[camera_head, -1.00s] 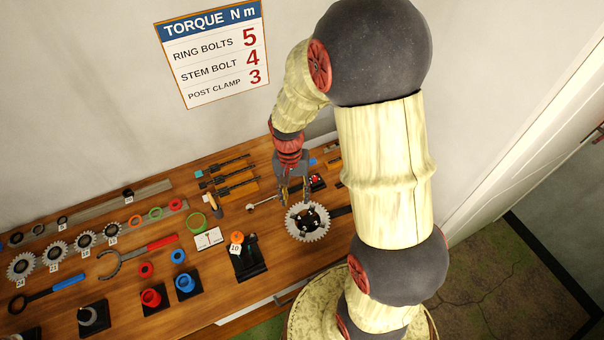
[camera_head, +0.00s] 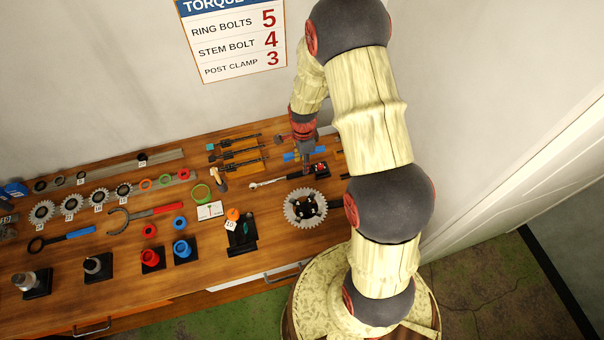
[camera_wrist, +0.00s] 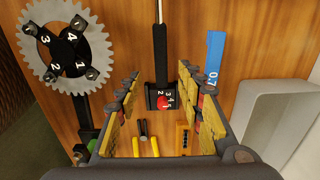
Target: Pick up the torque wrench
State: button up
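The torque wrench (camera_head: 272,182) lies on the wooden bench, with a silver head at its left end and a black handle. In the wrist view its black handle (camera_wrist: 160,55) runs down to a block with a red end and small numbers. My gripper (camera_head: 306,165) is above the wrench's handle end. In the wrist view my gripper (camera_wrist: 158,75) has its two yellow-padded fingers well apart, one on each side of the wrench, with nothing held. Whether the fingertips reach down beside the handle is hard to tell.
A toothed chainring (camera_head: 306,208) on a stand sits close beside the wrench; it also shows in the wrist view (camera_wrist: 101,48). A blue 0.7-marked gauge (camera_wrist: 214,58) and yellow-handled pliers (camera_wrist: 145,145) lie nearby. A grey block (camera_wrist: 275,115) stands at the right.

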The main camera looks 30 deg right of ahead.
aim_at(301, 172)
jog(key=shift+w+a+f+p, duration=0.15)
jog(key=shift+f+p, duration=0.1)
jog(key=shift+f, duration=1.25)
jog(key=shift+a+f+p, duration=0.1)
jog(key=shift+f+p, duration=0.1)
jog(key=shift+f, duration=1.25)
jog(key=shift+c, duration=0.6)
jog(key=c, duration=0.8)
grip_shut()
